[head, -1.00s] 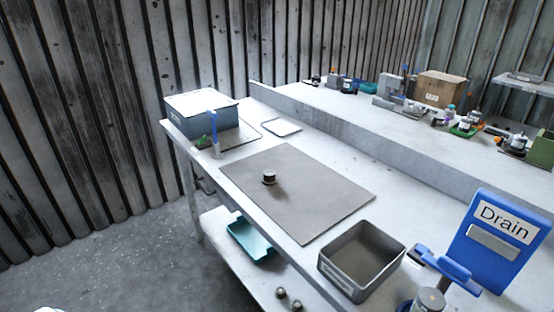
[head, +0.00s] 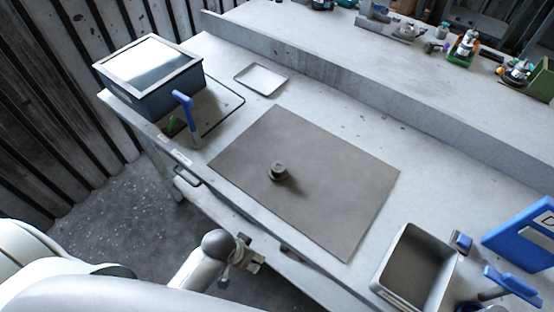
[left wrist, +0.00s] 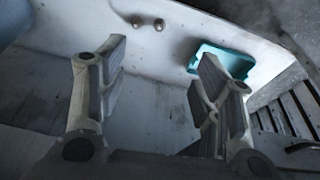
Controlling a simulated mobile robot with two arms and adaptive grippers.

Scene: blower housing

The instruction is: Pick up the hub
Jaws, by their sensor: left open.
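The hub (head: 279,171) is a small dark round piece standing on the brown-grey mat (head: 330,188) in the head view. My left gripper (head: 256,262) is low in the head view, beside the front edge of the table and away from the hub. In the left wrist view the two fingers of my left gripper (left wrist: 160,95) are wide apart with nothing between them. The hub is not in the left wrist view. My right gripper is not in view.
A blue-grey box (head: 150,80) and a blue upright handle (head: 184,115) stand at the left end of the table. A white tray (head: 261,79) lies behind. A grey bin (head: 382,272) and blue Drain sign (head: 522,240) are at right. A teal tray (left wrist: 222,60) lies below.

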